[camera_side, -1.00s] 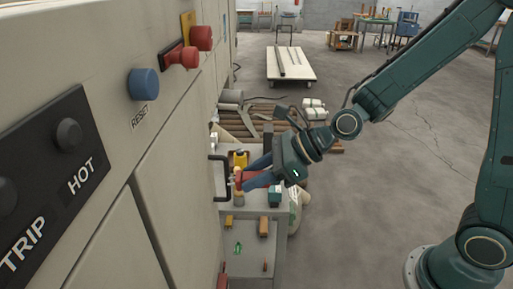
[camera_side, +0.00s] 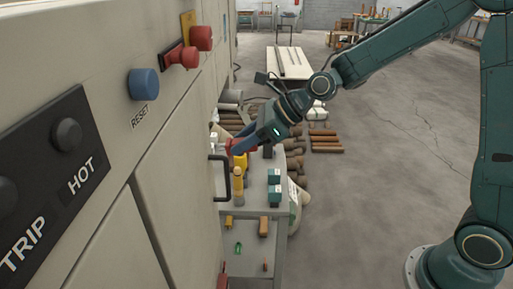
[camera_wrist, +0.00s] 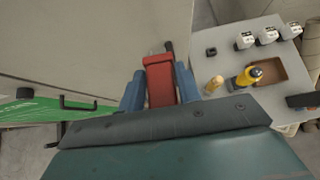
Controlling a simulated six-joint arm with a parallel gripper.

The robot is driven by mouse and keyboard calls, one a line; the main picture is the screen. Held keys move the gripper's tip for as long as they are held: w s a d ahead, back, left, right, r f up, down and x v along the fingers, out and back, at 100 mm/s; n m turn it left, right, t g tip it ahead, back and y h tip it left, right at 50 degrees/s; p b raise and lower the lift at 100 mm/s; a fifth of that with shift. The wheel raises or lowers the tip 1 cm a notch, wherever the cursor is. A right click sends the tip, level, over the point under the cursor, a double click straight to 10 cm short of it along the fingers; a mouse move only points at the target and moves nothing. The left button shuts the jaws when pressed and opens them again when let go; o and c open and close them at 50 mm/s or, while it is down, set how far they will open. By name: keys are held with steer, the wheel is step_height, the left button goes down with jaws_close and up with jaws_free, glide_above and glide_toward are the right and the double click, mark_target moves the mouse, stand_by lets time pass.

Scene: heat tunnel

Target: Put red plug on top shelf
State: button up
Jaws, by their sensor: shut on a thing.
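My gripper (camera_side: 238,145) is shut on the red plug, which sits between its blue fingers in the wrist view (camera_wrist: 160,80). In the side view the red plug (camera_side: 222,147) shows as a small red end beyond the fingers, close to the cabinet wall. The plug is held above the top shelf (camera_side: 259,196) of the grey stand, and part of it is hidden by the fingers. The shelf also shows at the right of the wrist view (camera_wrist: 222,56).
A black handle (camera_side: 221,178) juts from the cabinet. Small parts lie on the lower shelf (camera_side: 250,250).

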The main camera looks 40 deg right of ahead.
steer(key=w+d+m+h, duration=0.2)
steer(key=w+d, duration=0.7)
steer(key=d, duration=0.4)
steer(key=w+d+m+h, duration=0.2)
steer(key=w+d, duration=0.7)
steer(key=d, duration=0.5)
step_height(320, 180, down, 18)
steer(key=shift+w+a+f+g, duration=0.2)
steer(key=shift+a+g, duration=0.1)
steer(key=shift+g, duration=0.1)
steer(key=shift+f, duration=0.15)
steer(key=shift+f, duration=3.5)
steer(key=shift+f, duration=1.15)
steer(key=o, duration=1.2)
steer(key=shift+c, duration=0.2)
steer(key=shift+r, duration=0.1)
